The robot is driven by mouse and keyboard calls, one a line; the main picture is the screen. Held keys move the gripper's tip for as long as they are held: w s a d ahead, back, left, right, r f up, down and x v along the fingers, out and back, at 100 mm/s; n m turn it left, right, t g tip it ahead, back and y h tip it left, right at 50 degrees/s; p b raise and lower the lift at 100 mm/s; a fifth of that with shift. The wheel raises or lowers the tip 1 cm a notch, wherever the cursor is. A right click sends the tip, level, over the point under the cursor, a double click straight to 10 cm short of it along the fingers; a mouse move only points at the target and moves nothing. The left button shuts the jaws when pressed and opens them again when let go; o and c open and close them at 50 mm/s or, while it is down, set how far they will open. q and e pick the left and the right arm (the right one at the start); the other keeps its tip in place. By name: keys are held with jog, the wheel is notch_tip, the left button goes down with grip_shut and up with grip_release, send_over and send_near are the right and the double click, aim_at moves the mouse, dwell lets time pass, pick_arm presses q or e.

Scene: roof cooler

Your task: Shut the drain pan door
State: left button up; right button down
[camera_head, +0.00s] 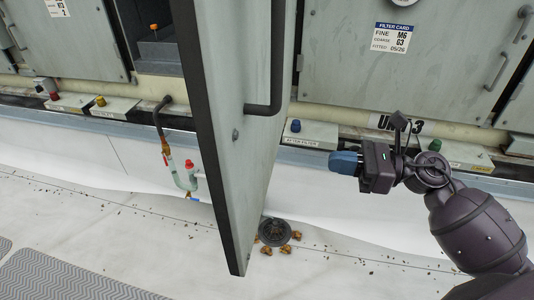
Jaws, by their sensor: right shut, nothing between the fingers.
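The drain pan door (238,130) is a grey-green panel with a dark edge. It stands swung out from the cooler, its edge toward me, in the middle of the head view. A dark bar handle (276,60) is on its right face. An opening (155,30) shows to the left of the door. My right gripper (345,162) is to the right of the door, apart from it, with its blue fingertips pointing left. It is shut and empty. My left gripper is not in view.
A closed panel with a filter card (391,37) is at the upper right. A clear drain trap with a red cap (188,170) hangs left of the door. A round floor drain (274,231) with brown leaves lies below.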

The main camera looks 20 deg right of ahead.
aim_at(258, 152)
jog(key=p+x, duration=0.1)
jog(key=x, duration=0.5)
jog(key=p+x, duration=0.1)
jog(key=x, duration=0.5)
jog(key=shift+s+a+r, duration=0.1)
jog(key=shift+r, duration=0.1)
jog(key=shift+w+a+f, duration=0.1)
jog(key=shift+w+a, duration=0.25)
jog(key=shift+a, duration=0.15)
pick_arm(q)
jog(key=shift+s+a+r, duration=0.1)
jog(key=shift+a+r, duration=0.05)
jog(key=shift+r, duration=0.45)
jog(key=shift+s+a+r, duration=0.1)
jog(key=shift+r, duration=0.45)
pick_arm(e)
jog(key=shift+w+a, duration=0.15)
jog(key=shift+a, duration=0.05)
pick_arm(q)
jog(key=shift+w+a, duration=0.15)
pick_arm(e)
jog(key=shift+a, duration=0.15)
